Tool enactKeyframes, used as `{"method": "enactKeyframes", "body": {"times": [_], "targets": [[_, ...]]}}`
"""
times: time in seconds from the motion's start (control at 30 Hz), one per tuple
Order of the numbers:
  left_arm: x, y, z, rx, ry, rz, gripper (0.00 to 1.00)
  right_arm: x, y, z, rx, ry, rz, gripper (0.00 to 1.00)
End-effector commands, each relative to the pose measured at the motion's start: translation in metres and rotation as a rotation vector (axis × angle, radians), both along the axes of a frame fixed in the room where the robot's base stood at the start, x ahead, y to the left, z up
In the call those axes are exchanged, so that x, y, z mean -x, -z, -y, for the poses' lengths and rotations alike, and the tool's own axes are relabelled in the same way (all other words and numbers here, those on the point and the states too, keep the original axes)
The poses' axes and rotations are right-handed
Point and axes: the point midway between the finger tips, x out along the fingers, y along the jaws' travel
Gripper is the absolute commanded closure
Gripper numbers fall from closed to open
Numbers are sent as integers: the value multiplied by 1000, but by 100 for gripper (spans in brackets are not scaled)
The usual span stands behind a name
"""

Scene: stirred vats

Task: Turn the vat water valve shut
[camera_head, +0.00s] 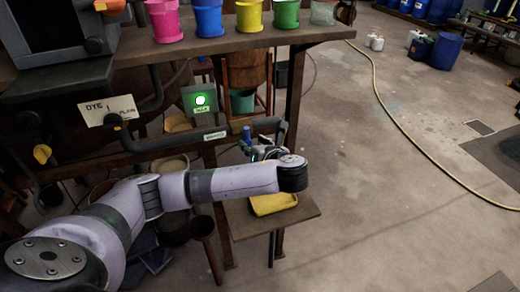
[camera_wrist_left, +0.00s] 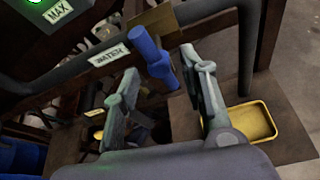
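The water valve's blue handle (camera_wrist_left: 152,54) shows in the left wrist view as a slanted bar on the dark pipe, right of the "WATER" label (camera_wrist_left: 109,56). In the head view, the handle (camera_head: 247,134) is small and partly hidden by my left arm and gripper. My left gripper (camera_head: 265,150) is close to the pipe. In the left wrist view, my left gripper's fingers (camera_wrist_left: 160,63) are spread, with the handle appearing in the gap near the tips. I cannot tell whether they touch it. My right gripper is not in view.
A yellow tray (camera_head: 273,203) lies on a low wooden shelf (camera_head: 300,215) beneath the gripper. A green-lit box (camera_head: 186,103) sits above the pipe (camera_head: 170,142). Coloured cups (camera_head: 249,15) stand on the upper shelf. Open floor with a hose (camera_head: 385,105) lies to the right.

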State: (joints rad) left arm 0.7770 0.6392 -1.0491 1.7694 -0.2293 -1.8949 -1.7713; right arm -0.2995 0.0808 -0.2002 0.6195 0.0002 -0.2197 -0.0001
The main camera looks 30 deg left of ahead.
Motion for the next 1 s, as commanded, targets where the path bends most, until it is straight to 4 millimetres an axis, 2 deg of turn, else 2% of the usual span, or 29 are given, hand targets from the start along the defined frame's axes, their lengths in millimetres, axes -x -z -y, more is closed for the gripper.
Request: {"method": "enactKeyframes", "body": {"times": [0.13, 0.3, 0.63, 1.0], "targets": [[19, -14, 30, 4, 6, 3, 61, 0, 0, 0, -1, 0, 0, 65], [22, -17, 46, 12, 27, 7, 61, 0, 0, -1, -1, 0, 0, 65], [32, -23, 48, 3, 4, 2, 61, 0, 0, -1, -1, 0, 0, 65], [33, -24, 47, 0, -1, 0, 61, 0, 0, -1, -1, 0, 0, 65]]}}
